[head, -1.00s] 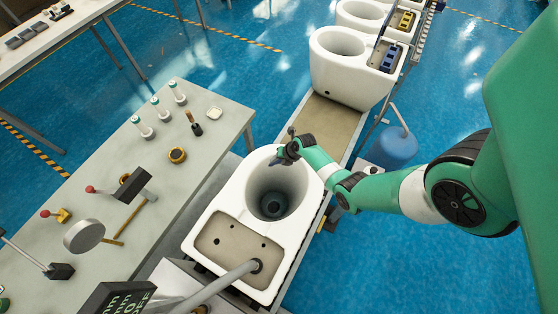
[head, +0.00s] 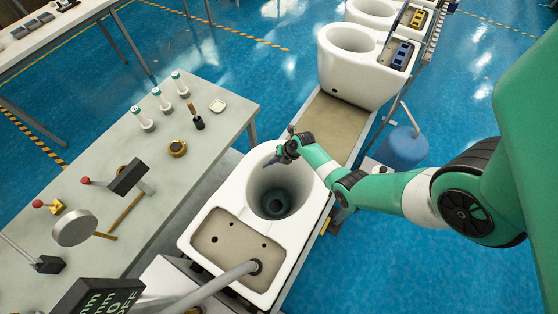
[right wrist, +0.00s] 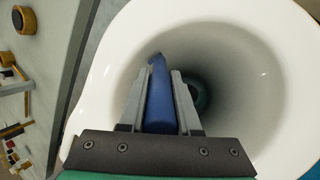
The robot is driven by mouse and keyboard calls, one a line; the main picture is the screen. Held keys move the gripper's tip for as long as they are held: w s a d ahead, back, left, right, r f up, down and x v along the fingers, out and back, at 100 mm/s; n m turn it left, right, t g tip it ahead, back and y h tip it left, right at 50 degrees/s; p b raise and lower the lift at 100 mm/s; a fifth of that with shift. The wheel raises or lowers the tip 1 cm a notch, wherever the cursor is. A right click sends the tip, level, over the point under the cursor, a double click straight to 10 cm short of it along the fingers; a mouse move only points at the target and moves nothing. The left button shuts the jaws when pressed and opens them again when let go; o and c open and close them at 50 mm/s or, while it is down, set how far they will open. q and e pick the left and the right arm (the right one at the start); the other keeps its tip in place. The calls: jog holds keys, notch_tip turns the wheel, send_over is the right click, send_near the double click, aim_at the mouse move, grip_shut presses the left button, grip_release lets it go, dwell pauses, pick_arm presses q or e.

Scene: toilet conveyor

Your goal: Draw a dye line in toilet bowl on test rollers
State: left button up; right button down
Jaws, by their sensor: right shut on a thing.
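The toilet bowl (head: 250,185) stands on the test rollers in the middle of the head view, its tank end toward the camera. Its white inner wall fills much of the right wrist view (right wrist: 250,75), with the dark drain partly hidden behind the gripper. My right gripper (head: 282,155) is over the far rim of the bowl. In the right wrist view it is shut on a blue dye marker (right wrist: 160,100), whose tip points at the inner wall. I cannot tell whether the tip touches. No dye line is visible on the wall. My left gripper is out of view.
More toilets (head: 352,75) stand farther along the conveyor (head: 335,120). A grey pipe (head: 215,280) reaches the tank.

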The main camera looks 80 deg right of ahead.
jog(key=shift+w+d+f, duration=0.2)
jog(key=shift+w+f, duration=0.05)
jog(key=shift+w+a+r, duration=0.1)
jog(key=shift+a, duration=0.1)
jog(key=shift+w+a+p, duration=1.05)
jog(key=shift+w+a, duration=1)
jog(key=shift+a, duration=4.35)
jog(key=w+p+v, duration=0.1)
jog(key=p+v, duration=0.9)
jog(key=v, duration=0.3)
jog(key=shift+r+p, duration=0.2)
jog(key=shift+p, duration=0.15)
